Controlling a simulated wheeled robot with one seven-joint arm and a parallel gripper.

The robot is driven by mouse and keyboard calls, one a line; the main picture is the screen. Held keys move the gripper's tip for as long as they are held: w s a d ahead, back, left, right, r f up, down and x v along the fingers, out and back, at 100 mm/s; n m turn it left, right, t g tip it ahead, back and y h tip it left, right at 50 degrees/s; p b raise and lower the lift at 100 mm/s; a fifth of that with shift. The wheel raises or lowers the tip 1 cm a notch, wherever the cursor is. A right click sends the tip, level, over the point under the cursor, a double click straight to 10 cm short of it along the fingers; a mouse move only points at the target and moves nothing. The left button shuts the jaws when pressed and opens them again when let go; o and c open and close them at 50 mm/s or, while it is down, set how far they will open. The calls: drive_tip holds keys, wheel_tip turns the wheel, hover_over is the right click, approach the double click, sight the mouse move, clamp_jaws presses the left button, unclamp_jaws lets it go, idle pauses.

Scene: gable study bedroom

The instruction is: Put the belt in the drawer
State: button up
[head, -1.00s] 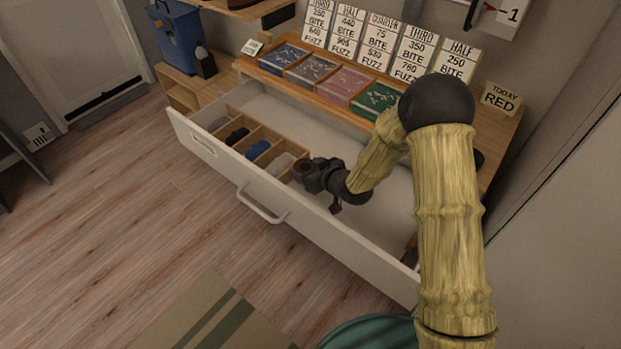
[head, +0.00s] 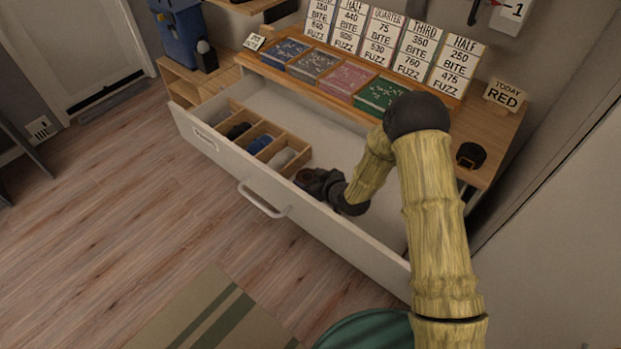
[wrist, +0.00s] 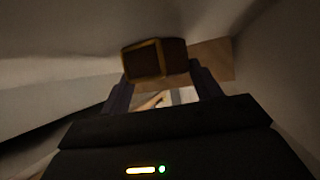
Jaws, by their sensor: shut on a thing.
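The belt is a small brown roll with a gold buckle frame, between my fingers in the wrist view (wrist: 157,60). In the head view only a dark reddish-brown bit of it shows at my gripper (head: 312,181). My gripper is shut on it, low inside the open white drawer (head: 225,158), near the front panel and just right of the wooden divider (head: 304,158). Whether the belt touches the drawer floor cannot be told. My arm hides part of the drawer's right side.
The divider holds rolled grey, black, blue and pale cloth items. The desk top (head: 490,125) behind carries coloured boxes (head: 332,82), price cards and a black coil (head: 471,155). The drawer floor behind my gripper is clear. A green round thing (head: 370,330) is at the bottom.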

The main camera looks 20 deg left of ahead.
drive_tip(key=shift+f, duration=0.1)
drive_tip(key=o, duration=1.1)
drive_tip(key=shift+c, duration=0.2)
drive_tip(key=v, duration=0.7)
drive_tip(key=shift+s+d, duration=0.2)
drive_tip(key=shift+d, duration=0.05)
